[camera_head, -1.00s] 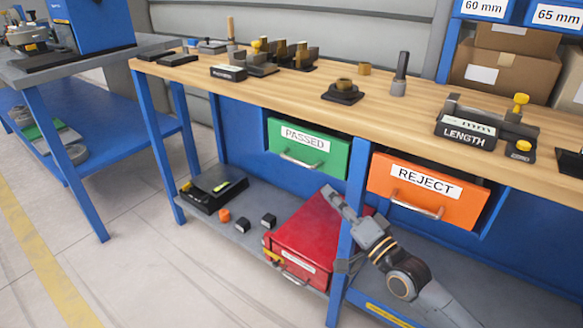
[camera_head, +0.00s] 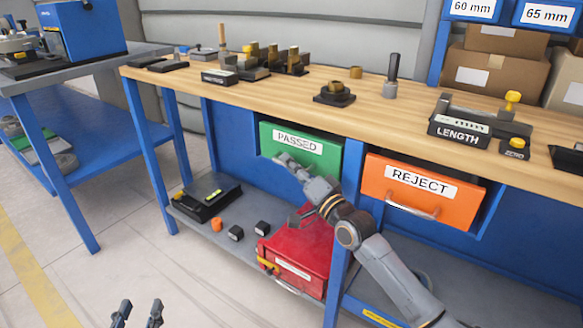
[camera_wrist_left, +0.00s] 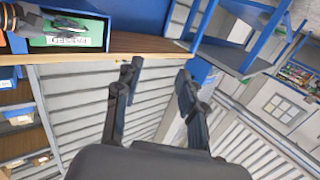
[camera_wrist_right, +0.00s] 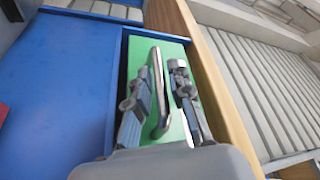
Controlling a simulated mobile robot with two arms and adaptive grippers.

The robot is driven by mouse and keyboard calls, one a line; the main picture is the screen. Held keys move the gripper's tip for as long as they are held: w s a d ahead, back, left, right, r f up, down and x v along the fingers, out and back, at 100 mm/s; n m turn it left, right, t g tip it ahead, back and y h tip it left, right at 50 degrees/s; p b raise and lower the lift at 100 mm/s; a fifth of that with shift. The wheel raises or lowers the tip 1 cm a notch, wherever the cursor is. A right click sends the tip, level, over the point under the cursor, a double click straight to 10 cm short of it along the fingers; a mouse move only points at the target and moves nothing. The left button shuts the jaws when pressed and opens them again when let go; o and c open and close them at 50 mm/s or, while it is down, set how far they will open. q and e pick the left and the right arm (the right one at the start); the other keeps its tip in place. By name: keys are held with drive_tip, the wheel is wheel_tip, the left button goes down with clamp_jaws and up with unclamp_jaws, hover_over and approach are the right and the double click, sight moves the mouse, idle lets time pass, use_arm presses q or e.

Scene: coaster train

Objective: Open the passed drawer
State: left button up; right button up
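The green passed drawer (camera_head: 325,168) hangs under the wooden tabletop, with a white PASSED label. It appears shut; I see no interior. My right gripper (camera_head: 285,164) is in front of its lower part and hides most of the handle. In the right wrist view, the metal handle (camera_wrist_right: 158,95) lies between the two fingers of my right gripper (camera_wrist_right: 160,70), which are apart; I cannot tell whether either touches it. My left gripper (camera_head: 138,312) is open and empty, low at the bottom left of the head view. Its spread fingers show in the left wrist view (camera_wrist_left: 158,72).
The orange reject drawer (camera_head: 425,205) is right of a blue table leg (camera_head: 340,280). A red box (camera_head: 305,245), a black case (camera_head: 205,200) and small blocks are on the lower shelf. Gauges and parts stand on the tabletop (camera_head: 290,92). Floor at left is clear.

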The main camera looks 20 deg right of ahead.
clamp_jaws()
drive_tip(key=shift+a, duration=0.1)
